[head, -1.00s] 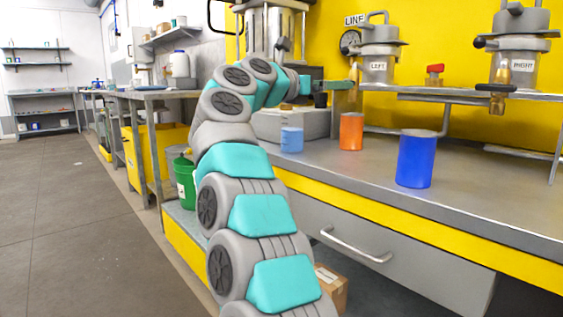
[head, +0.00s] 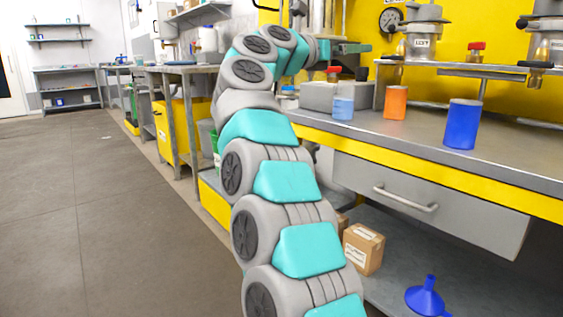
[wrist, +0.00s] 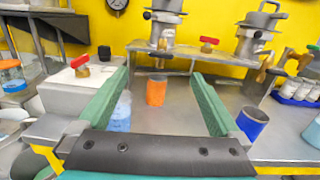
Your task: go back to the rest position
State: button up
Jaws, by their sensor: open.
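My gripper (wrist: 153,102) is open in the wrist view, its two green fingers wide apart with nothing between them. In the head view my gripper (head: 350,48) is at the end of my raised arm, above the workbench (head: 480,160). An orange cup (wrist: 156,90) stands beyond the fingers in the wrist view, and a light blue cup (wrist: 121,112) is partly behind the left finger. A dark blue cup (wrist: 252,122) is to the right of the right finger. The same orange cup (head: 395,102), light blue cup (head: 343,108) and dark blue cup (head: 462,124) stand on the bench in the head view.
A drum labelled left (head: 421,42) stands on a raised shelf at the back. A red-handled valve (head: 475,50) is beside it. A cardboard box (head: 362,249) and a blue funnel (head: 426,297) are under the bench. The floor (head: 100,200) at left is clear.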

jog(key=w+a+r+n+t+y, duration=0.2)
jog(key=a+r+n+t+y, duration=0.85)
jog(key=n, duration=1.05)
jog(key=s+a+f+n+g+y, duration=0.35)
jog(key=a+f+n+y, duration=0.55)
jog(key=n, duration=0.4)
jog(key=s+d+f+n+g+y, duration=0.1)
jog(key=s+f+n+g, duration=0.4)
jog(key=f, duration=0.8)
jog(key=s+f+n+g, duration=0.35)
jog(key=s+f, duration=0.45)
jog(key=f, duration=0.6)
jog(key=s+d+f+n+g+h, duration=0.15)
jog(key=s+d+f+g, duration=0.35)
jog(key=s+f, duration=0.55)
jog(key=s+d+f+n+g+h, duration=0.1)
jog(key=s+d+f+g+h, duration=0.2)
jog(key=s+d+f, duration=0.75)
jog(key=s+d+f+n+g+h, duration=0.1)
jog(key=s+d+f+g+h, duration=0.25)
jog(key=s, duration=1.15)
notch_tip(320, 180, up, 12)
jog(key=s+y+p, duration=0.1)
jog(key=y+p, duration=0.1)
jog(key=p, duration=1.1)
jog(key=shift+g+p, duration=0.3)
jog(key=shift+p, duration=0.1)
